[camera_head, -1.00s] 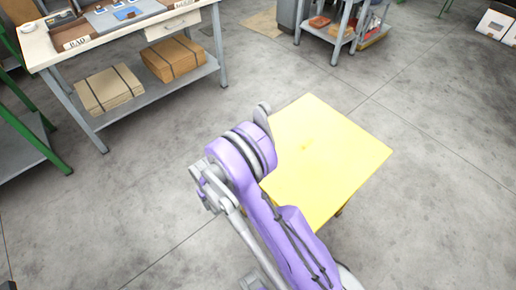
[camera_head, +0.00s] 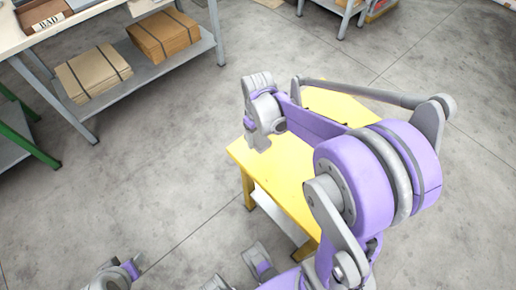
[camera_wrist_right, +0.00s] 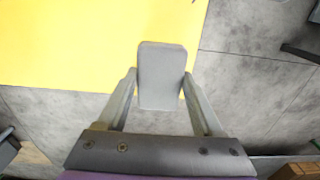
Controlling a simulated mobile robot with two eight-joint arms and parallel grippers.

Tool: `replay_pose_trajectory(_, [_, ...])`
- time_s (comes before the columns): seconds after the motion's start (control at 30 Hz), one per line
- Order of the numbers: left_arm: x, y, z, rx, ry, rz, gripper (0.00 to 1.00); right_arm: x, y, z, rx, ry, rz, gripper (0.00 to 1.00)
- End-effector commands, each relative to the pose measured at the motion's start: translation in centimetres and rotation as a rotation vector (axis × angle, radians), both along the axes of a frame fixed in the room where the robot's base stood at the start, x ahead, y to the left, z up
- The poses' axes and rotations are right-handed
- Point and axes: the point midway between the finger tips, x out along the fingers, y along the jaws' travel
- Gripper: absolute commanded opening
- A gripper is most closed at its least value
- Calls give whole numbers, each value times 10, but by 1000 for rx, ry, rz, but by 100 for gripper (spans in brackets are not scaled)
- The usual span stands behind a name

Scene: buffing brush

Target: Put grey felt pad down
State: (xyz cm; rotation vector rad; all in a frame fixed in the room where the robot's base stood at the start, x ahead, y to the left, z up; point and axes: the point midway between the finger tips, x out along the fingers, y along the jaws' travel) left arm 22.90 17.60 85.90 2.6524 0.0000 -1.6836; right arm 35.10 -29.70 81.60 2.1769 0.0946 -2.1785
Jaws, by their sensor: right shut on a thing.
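The grey felt pad (camera_wrist_right: 162,75) is a small block with rounded corners, held upright in the picture between the two fingers of my right gripper (camera_wrist_right: 160,88) in the right wrist view. The fingers are shut on its sides. Behind the pad lies the yellow table top (camera_wrist_right: 70,40), with its near edge crossing behind the fingers. In the head view my right arm reaches over the yellow table (camera_head: 285,170), and its wrist end is above the table's left part. The pad cannot be made out there.
A workbench (camera_head: 85,14) with a BAD label stands at the upper left, with cardboard stacks (camera_head: 95,75) on its lower shelf. A grey cart (camera_head: 340,8) is at the top. The concrete floor between is clear. The visible part of the yellow table top is bare.

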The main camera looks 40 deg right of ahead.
Motion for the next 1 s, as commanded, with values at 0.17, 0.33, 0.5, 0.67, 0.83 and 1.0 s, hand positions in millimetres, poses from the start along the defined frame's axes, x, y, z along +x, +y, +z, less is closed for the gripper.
replay_pose_trajectory(0.17, [-1, 0, -6, 0, 2, 0, 50, 0, 0, -33, 0, 0, 0, 0])
replay_pose_trajectory(0.33, [-1, 0, -8, 0, 3, 0, 50, 1, 0, -49, 0, 0, -1, 0])
replay_pose_trajectory(0.5, [-2, 0, -12, 0, 4, 0, 50, 1, 0, -73, 0, 0, -1, 0])
replay_pose_trajectory(0.67, [-1, 0, -12, 0, 4, 0, 50, 0, 0, -78, 0, 0, -1, 0])
replay_pose_trajectory(0.83, [-1, 0, -12, 0, 4, 0, 50, 0, 0, -78, 0, 0, -1, 0])
replay_pose_trajectory(1.0, [-2, 0, -15, 0, 5, 0, 50, 0, 0, -81, 0, 0, -1, 75])
